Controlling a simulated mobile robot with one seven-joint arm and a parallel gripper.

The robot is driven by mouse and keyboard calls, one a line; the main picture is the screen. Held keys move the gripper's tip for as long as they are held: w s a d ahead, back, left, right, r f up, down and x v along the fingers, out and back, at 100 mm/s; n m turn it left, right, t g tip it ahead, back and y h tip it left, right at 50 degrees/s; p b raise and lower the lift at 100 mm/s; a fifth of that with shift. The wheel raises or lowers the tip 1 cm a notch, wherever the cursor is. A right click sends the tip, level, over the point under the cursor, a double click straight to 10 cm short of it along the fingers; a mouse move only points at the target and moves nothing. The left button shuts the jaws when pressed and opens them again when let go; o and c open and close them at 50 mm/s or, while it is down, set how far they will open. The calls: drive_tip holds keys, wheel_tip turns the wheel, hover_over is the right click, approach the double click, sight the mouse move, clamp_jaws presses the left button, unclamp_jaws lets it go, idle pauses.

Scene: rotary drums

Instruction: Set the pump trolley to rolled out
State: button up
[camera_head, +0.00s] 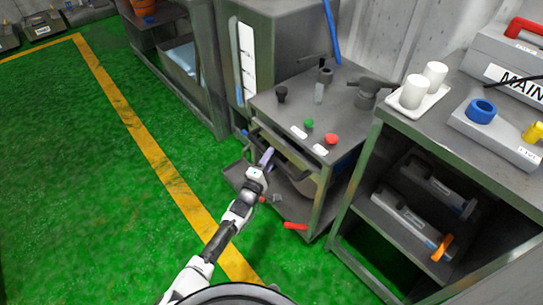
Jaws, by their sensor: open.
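A grey machine cabinet (325,100) stands at the centre, with an open bay below its top. A dark grey rounded body, which looks like the pump trolley (312,188), sits in this bay. A flat grey plate (238,177) shows at the bay's front left; I cannot tell whether it is part of the trolley. My gripper (258,154) is open in front of the bay, near its upper front edge. It hides part of the trolley's front, and I cannot tell whether it touches anything.
A red handle (295,226) lies low at the bay's front. Right is a shelf unit (385,205) with a cup tray (418,110) and grey devices. The cabinet top carries knobs and a green and a red button (331,139). Green floor (80,190) is clear at left.

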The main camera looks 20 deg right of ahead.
drive_tip(key=shift+w+d+r, duration=0.15)
drive_tip(key=shift+w+d, duration=0.3)
drive_tip(key=shift+d, duration=0.05)
clamp_jaws()
